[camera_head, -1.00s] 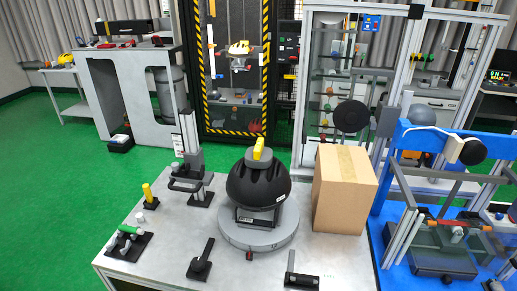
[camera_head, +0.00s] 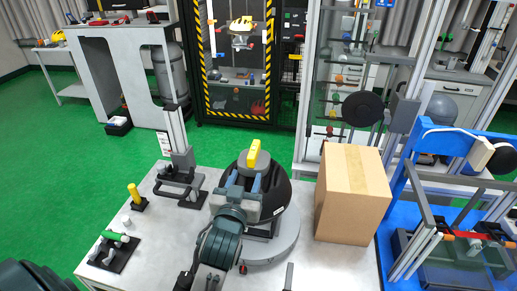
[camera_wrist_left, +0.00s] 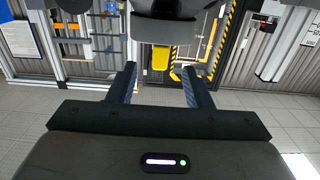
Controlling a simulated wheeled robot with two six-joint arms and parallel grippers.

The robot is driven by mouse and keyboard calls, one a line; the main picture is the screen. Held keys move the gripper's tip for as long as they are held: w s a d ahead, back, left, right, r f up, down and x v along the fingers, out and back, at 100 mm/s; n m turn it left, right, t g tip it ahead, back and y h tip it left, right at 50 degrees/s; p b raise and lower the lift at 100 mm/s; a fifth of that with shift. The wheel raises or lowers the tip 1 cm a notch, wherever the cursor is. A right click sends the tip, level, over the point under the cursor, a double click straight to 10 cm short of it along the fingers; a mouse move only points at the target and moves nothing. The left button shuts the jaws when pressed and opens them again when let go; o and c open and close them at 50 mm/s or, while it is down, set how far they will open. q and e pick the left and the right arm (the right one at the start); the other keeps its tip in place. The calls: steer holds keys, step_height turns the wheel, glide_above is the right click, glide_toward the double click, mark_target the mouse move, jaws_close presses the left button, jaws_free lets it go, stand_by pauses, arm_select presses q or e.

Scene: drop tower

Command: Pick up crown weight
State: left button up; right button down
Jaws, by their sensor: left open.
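The crown weight, which I take to be the yellow block (camera_head: 254,153), stands upright on top of the black dome (camera_head: 275,190) on the round grey base. My left gripper (camera_head: 244,178) is open in front of the dome's top, on the near side of the block, and hides part of the dome. In the left wrist view, which looks upside down, the yellow block (camera_wrist_left: 160,58) shows between the two spread fingers (camera_wrist_left: 159,86), seemingly beyond their tips. No contact shows. My right gripper is not in view.
A cardboard box (camera_head: 352,195) stands right of the dome. A small stand with a column (camera_head: 181,160) is behind left, and a yellow cylinder (camera_head: 136,196) and a green-handled item (camera_head: 115,237) lie left. A blue frame (camera_head: 440,142) rises at right.

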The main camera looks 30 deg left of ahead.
mark_target(250, 162)
arm_select(q)
steer(key=x, duration=0.1)
steer(key=p+x, duration=0.1)
steer(key=x, duration=0.1)
steer(key=r+x, duration=0.1)
steer(key=x, duration=0.1)
steer(key=shift+p, duration=0.3)
steer(key=shift+w+a+f, duration=0.1)
steer(key=shift+w+f, duration=0.05)
steer(key=shift+w, duration=0.2)
steer(key=p+x, duration=0.2)
steer(key=x, duration=0.2)
steer(key=shift+p, duration=0.35)
steer(key=shift+w+a+f, duration=0.1)
steer(key=shift+w+a, duration=0.1)
steer(key=shift+w, duration=0.35)
steer(key=shift+s, duration=0.1)
jaws_close()
